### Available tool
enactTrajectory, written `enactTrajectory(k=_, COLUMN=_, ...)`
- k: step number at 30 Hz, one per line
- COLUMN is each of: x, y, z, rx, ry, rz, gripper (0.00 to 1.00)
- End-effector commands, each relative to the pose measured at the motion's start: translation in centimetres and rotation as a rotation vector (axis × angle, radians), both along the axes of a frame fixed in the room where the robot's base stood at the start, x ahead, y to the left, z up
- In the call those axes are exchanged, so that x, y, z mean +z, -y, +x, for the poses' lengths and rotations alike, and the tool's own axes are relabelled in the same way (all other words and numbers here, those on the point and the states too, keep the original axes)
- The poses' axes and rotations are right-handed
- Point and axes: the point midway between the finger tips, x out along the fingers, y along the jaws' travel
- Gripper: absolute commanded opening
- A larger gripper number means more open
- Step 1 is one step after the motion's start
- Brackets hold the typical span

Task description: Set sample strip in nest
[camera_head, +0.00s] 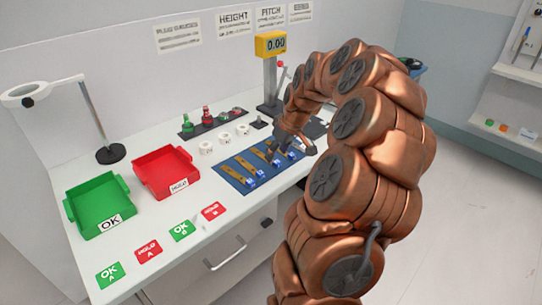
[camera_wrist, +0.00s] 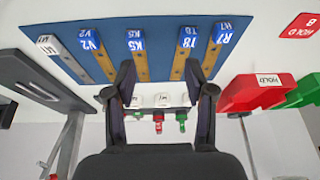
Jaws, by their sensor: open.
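Several sample strips, long and brown with blue lettered end labels, lie side by side on a blue mat (camera_head: 228,172). In the wrist view the mat (camera_wrist: 160,35) bears strips labelled V2 (camera_wrist: 96,55), K5 (camera_wrist: 138,55), T8 (camera_wrist: 185,52) and R7 (camera_wrist: 215,48). My gripper (camera_head: 279,148) is over the mat's far right part. In the wrist view my gripper (camera_wrist: 160,78) is open, its fingers spread near the K5 and T8 strips, with nothing held between them. The gauge (camera_head: 270,75) with a yellow 0.00 display stands behind my gripper; my arm partly hides its base. I cannot make out the nest.
A green OK tray (camera_head: 97,230) and a red HOLD tray (camera_head: 145,187) stand on the left of the bench. White round pieces (camera_head: 224,139) and a dark rack (camera_head: 212,123) lie behind the mat. A magnifier lamp (camera_head: 108,153) stands at the back left.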

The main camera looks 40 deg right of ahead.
Motion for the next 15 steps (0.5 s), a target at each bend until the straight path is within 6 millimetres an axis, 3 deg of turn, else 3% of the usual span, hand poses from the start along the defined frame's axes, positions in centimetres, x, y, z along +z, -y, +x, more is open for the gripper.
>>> enactTrajectory(k=1, x=0.0, y=1.5, z=-0.3, rx=-0.016, ry=0.007, rz=-0.007, gripper=0.54)
enactTrajectory(k=5, x=-0.4, y=3.6, z=-0.7, rx=-0.030, ry=0.015, rz=-0.021, gripper=0.54)
enactTrajectory(k=15, x=-2.7, y=3.8, z=0.4, rx=-0.032, ry=0.018, rz=-0.025, gripper=0.54)
